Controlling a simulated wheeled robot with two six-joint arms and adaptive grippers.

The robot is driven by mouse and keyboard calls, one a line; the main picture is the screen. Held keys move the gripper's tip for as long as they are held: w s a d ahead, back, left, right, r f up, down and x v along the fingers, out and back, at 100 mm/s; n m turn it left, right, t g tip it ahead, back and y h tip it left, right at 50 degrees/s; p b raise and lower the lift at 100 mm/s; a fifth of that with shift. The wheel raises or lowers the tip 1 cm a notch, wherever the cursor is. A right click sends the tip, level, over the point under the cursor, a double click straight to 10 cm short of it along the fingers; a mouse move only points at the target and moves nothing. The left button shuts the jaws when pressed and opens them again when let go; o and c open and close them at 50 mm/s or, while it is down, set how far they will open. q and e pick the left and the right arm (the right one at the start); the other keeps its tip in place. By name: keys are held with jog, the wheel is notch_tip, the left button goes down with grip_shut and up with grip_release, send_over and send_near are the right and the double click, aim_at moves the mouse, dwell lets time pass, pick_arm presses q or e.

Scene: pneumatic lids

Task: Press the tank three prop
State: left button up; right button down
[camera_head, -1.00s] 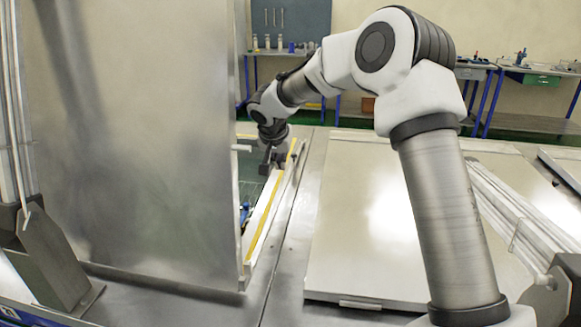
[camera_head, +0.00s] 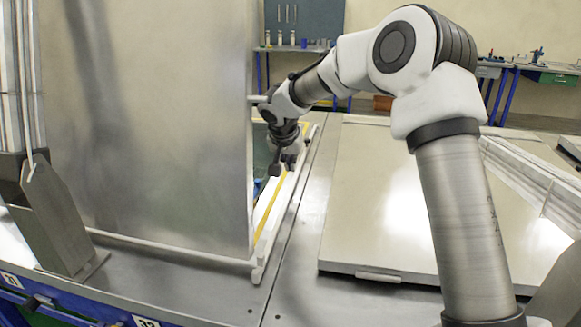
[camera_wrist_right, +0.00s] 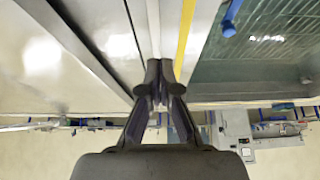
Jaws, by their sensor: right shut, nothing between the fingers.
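A tall metal lid (camera_head: 150,130) stands raised at the left in the head view. A jointed prop with a dark grey bracket (camera_head: 55,220) and pale rods stands at its left edge. I cannot tell which part is the tank three prop. My right gripper (camera_head: 281,168) is beyond the lid's right edge, above the tank rim with a yellow strip (camera_head: 268,215). In the right wrist view its fingers (camera_wrist_right: 158,82) are together and empty, with the yellow strip (camera_wrist_right: 185,40) beside them. I cannot tell whether they touch anything. My left gripper is not in view.
A flat, closed metal lid (camera_head: 385,215) lies to the right, with pale rods (camera_head: 530,175) at its right side. The raised lid hides much of the left tank. A greenish tank interior (camera_wrist_right: 255,45) with a blue part shows in the wrist view. Benches stand behind.

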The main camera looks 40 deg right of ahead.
jog(key=v, duration=1)
jog(key=shift+r, duration=0.15)
jog(key=shift+s+a, duration=0.1)
